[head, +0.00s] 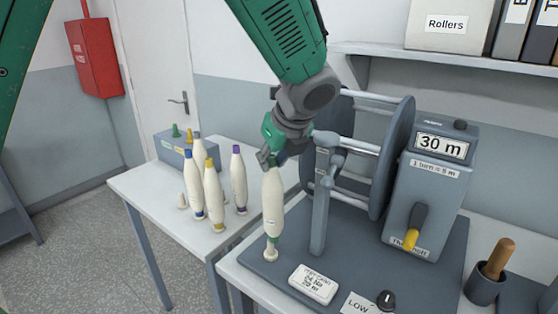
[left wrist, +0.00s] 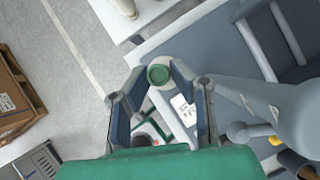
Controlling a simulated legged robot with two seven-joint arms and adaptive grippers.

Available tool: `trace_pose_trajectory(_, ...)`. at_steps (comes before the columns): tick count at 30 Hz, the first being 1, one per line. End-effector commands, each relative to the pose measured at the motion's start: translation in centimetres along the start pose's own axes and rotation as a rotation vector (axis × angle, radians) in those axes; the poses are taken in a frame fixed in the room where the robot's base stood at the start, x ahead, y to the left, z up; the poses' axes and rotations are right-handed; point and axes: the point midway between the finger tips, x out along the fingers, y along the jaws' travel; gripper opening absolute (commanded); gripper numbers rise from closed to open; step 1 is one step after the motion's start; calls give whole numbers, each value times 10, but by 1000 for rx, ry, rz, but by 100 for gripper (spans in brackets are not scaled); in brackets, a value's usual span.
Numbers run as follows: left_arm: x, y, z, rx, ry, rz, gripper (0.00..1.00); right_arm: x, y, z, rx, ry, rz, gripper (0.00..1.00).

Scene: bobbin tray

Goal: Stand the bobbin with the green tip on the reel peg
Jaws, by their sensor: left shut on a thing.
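The bobbin with the green tip (head: 273,203) is cream-white with a green band near its foot. It hangs upright, or nearly so, below my left gripper (head: 270,158), which is shut on its top end. Its foot is right at the small pale reel peg (head: 270,256) on the grey base plate; I cannot tell whether it rests fully down. In the left wrist view the round green tip (left wrist: 159,74) shows end-on between the fingertips of my left gripper (left wrist: 158,82), and the bobbin's body is hidden below. My right gripper is not in view.
Several bobbins with blue, yellow and purple tips, such as the yellow one (head: 214,195), stand on the white table (head: 150,185) at left. The grey reel machine (head: 425,190) and its upright post (head: 320,210) stand close right of the peg.

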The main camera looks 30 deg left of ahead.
Motion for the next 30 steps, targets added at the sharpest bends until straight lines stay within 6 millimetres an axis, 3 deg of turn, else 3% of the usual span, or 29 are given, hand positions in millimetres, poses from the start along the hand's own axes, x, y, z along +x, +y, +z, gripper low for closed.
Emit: trace_pose_trajectory(30, 7, 8, 13, 0, -1, 0, 0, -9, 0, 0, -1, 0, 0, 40)
